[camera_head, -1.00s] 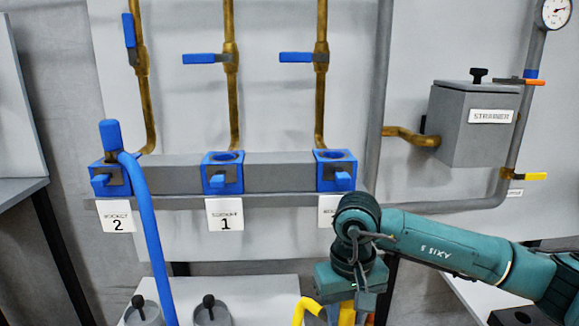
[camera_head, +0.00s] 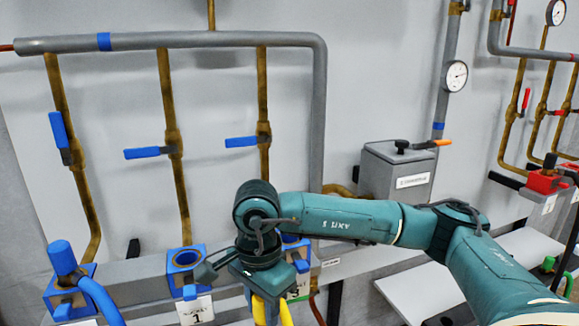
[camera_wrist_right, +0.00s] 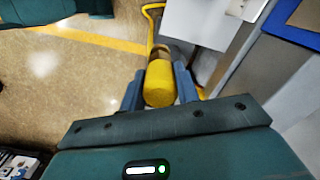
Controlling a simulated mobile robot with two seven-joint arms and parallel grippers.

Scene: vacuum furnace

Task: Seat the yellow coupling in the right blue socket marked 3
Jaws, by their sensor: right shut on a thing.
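My right gripper (camera_head: 262,290) points down in front of the right blue socket (camera_head: 299,252), which is mostly hidden behind my wrist; part of its label with a 3 shows below. In the wrist view the right gripper (camera_wrist_right: 160,88) is shut on the yellow coupling (camera_wrist_right: 160,85), with a finger on each side. A brownish band and a yellow hose (camera_wrist_right: 150,12) show beyond it. In the head view only some yellow (camera_head: 272,312) shows below the gripper. Whether the coupling touches the socket cannot be seen. My left gripper is out of view.
The middle blue socket (camera_head: 186,262), marked 1, is empty. A blue coupling with a blue hose (camera_head: 66,260) stands in the left socket. Brass pipes with blue valve levers (camera_head: 150,153) rise behind. A grey box (camera_head: 395,170) stands to the right.

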